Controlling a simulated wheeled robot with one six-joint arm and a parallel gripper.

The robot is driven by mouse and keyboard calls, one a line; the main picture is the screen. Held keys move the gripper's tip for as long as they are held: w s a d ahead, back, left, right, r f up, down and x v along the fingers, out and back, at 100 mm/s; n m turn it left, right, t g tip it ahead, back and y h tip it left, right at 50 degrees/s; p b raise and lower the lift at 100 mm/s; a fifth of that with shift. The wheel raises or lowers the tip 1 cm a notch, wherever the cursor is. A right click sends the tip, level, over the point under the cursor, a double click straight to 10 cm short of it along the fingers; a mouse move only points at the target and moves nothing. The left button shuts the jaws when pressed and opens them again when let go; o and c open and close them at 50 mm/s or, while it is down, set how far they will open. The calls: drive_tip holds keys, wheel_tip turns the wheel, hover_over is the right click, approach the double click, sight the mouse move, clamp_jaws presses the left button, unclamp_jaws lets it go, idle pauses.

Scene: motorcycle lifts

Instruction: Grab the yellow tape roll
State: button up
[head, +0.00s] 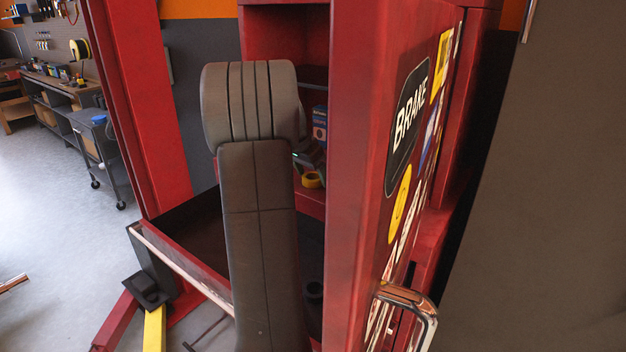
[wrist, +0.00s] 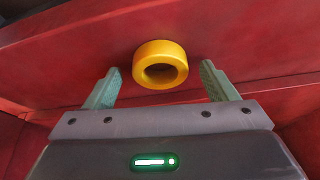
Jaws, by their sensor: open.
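The yellow tape roll (wrist: 160,50) lies on a red shelf (wrist: 60,62) in the wrist view, with its dark hole visible. It also shows in the head view (head: 312,180), partly hidden by my arm. My gripper (wrist: 160,80) is open, with one greenish finger on each side of the roll's line and the roll just beyond the fingertips, centred between them. I see no contact. In the head view my gripper (head: 312,158) is mostly hidden behind my arm, close to the roll inside the red cabinet.
A blue box (head: 320,122) stands in the cabinet behind the roll. The red cabinet side with stickers (head: 400,150) is close on the right. A red post (head: 140,100) stands left. A workbench and a cart (head: 100,150) are far left, with open floor before them.

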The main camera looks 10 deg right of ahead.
drive_tip(key=shift+f, duration=0.1)
drive_tip(key=shift+c, duration=0.5)
drive_tip(key=c, duration=1)
